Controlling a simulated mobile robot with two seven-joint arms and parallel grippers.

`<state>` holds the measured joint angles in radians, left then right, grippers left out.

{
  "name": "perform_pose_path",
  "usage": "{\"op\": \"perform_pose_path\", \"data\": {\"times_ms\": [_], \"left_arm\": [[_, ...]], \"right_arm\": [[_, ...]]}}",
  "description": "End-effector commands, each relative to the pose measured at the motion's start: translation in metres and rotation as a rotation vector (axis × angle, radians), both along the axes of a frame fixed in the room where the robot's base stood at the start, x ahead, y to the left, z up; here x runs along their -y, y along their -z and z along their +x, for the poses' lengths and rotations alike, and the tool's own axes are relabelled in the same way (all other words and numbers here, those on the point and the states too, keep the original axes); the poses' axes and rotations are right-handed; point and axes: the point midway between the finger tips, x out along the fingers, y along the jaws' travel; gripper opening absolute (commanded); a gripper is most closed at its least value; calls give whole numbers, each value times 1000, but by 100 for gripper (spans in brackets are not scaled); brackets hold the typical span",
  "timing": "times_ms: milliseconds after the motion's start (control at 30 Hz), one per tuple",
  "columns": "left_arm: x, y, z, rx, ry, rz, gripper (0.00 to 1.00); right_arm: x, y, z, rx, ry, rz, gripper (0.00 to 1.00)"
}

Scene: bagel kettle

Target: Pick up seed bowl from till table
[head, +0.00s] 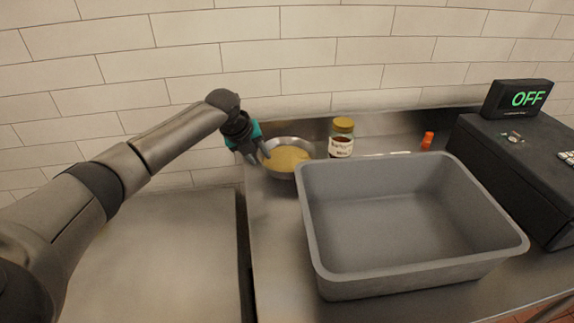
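The seed bowl (287,167) is a round metal bowl holding pale yellow seeds. It sits at the back left corner of the metal till table (272,225). My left gripper (256,157) is at the bowl's left rim, pointing down. Its fingers are small and partly overlap the rim, so I cannot tell whether they are open or shut on it. My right gripper is not in view.
A large empty grey bin (402,274) stands right of the bowl, close to it. Behind it are a jar (341,138) with a yellow lid and a small orange item (427,140). A black till (525,150) stands at the right. A tiled wall (300,55) closes the back.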

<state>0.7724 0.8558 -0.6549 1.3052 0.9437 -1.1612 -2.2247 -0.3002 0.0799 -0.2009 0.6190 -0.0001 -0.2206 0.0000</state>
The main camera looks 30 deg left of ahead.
Motion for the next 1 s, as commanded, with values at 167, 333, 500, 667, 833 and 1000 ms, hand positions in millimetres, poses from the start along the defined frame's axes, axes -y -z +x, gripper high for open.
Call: {"op": "perform_pose_path", "data": {"times_ms": [167,333,500,667,833,1000], "left_arm": [[0,5,3,2,1,1,39],[0,5,3,1,1,0,37],[0,4,3,1,1,0,18],[0,4,3,1,1,1,0],[0,5,3,1,0,1,0],[0,5,3,1,0,1,0]], "right_arm": [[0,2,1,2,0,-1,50],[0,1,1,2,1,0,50],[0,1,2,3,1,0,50],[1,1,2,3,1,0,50],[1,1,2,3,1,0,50],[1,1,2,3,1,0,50]]}}
